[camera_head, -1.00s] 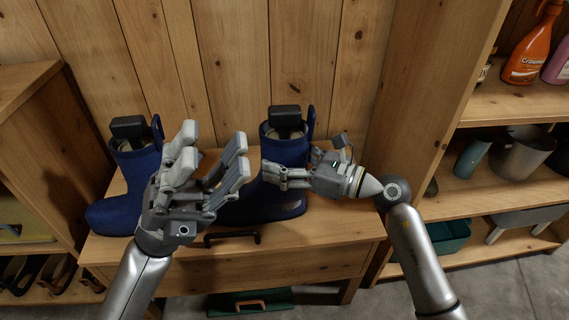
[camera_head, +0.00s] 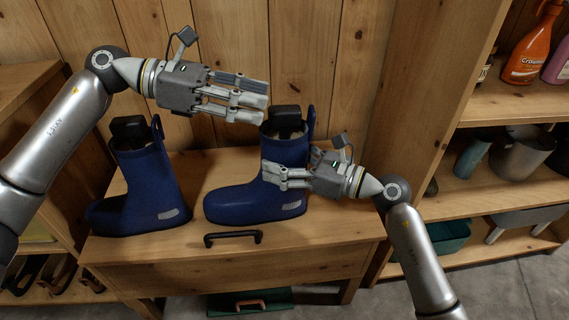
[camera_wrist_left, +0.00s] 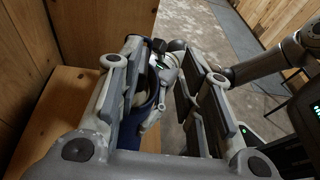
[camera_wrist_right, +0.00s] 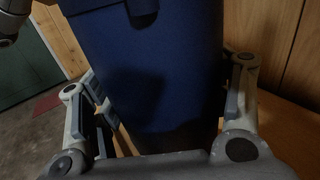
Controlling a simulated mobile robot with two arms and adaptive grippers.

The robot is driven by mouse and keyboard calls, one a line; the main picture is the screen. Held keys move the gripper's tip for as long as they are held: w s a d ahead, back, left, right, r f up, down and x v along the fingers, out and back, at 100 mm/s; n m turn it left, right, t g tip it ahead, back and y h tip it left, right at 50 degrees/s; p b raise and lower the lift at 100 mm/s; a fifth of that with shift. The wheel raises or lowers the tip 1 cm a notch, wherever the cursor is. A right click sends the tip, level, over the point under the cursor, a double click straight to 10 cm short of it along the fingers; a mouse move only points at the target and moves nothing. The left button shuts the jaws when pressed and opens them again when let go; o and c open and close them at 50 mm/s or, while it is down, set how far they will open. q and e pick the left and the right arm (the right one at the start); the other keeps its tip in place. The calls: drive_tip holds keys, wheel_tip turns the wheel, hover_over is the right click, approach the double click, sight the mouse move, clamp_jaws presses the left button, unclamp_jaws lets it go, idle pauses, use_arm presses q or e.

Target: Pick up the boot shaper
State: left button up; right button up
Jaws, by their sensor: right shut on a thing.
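Two blue boots stand upright on the wooden bench, the left boot (camera_head: 150,180) and the right boot (camera_head: 245,201). A black-topped boot shaper (camera_head: 287,117) sticks out of the right boot's opening, and a similar shaper (camera_head: 128,126) out of the left boot's. My left gripper (camera_head: 264,100) is open, pointing right, just left of the right boot's shaper. In the left wrist view, the right boot's blue rim (camera_wrist_left: 152,88) shows between its spread fingers. My right gripper (camera_head: 272,175) is shut on the right boot's shaft, whose blue side (camera_wrist_right: 150,70) fills the right wrist view.
A plank wall (camera_head: 235,45) stands close behind the boots. Shelves on the right hold an orange spray bottle (camera_head: 531,50) and pots (camera_head: 522,152). A shelf unit stands at left.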

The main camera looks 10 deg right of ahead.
sight(283, 114)
use_arm(q)
drive_tip(key=shift+t+y, duration=0.6)
drive_tip(key=shift+y, duration=0.1)
drive_tip(key=d+f, duration=0.1)
drive_tip(key=d, duration=0.1)
drive_tip(key=w+d+f, duration=0.1)
drive_tip(key=f, duration=0.1)
drive_tip(key=w+d+f, duration=0.1)
drive_tip(key=d, duration=0.1)
drive_tip(key=shift+d+f, duration=0.3)
drive_tip(key=shift+d, duration=0.05)
clamp_jaws()
